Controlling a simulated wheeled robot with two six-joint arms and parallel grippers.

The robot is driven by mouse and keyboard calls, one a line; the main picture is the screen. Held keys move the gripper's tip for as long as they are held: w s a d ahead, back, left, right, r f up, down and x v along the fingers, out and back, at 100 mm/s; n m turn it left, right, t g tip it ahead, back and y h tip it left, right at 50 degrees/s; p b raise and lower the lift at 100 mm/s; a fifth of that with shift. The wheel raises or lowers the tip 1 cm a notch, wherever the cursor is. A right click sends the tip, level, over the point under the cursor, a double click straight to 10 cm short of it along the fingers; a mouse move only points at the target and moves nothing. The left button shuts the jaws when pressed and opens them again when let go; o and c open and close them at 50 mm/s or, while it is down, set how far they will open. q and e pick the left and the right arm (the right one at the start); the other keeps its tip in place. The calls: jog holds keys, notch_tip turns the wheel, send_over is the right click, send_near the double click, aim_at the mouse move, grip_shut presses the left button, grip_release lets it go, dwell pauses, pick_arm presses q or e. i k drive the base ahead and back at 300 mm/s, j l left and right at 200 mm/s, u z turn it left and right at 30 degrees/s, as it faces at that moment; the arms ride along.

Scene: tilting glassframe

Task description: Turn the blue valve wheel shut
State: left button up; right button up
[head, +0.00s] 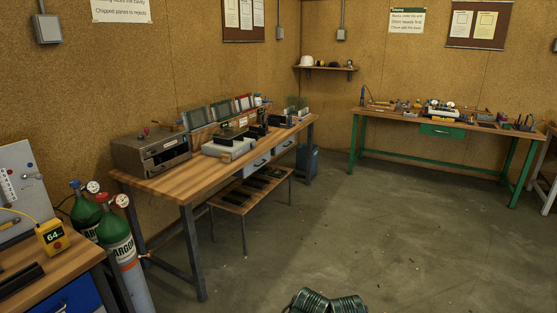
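Two green argon cylinders stand at the left between two benches. The rear cylinder (86,213) has a small blue valve wheel (74,184) on top, with a round gauge (92,187) to its right. The front cylinder (117,232) has a red valve wheel (102,197) and its own gauge (121,200). The blue wheel is too small to tell how far it is turned. Neither of my grippers is in view.
A wooden bench (160,184) with a grey metal box stands right of the cylinders. A nearer bench (60,262) with a yellow meter (52,236) is in front of them at left. A green-legged bench (400,123) stands at the back. The floor (400,240) at right is mostly clear.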

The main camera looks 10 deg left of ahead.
aim_at(74, 183)
jog(key=i+l+u, duration=0.1)
jog(key=i+u, duration=0.25)
jog(key=i+l+u, duration=0.15)
jog(key=i+u, duration=0.25)
jog(key=i+l+u, duration=0.9)
jog(key=l+u, duration=0.2)
jog(key=i+l+u, duration=0.15)
jog(key=l+u, duration=0.6)
jog(key=l, duration=0.3)
jog(key=i+l+u, duration=0.1)
jog(key=l+u, duration=0.3)
jog(key=l, duration=0.2)
jog(key=i+l+z, duration=0.1)
jog(key=i+z, duration=0.15)
jog(key=i, duration=0.2)
jog(key=i+z, duration=0.25)
jog(key=i, duration=0.25)
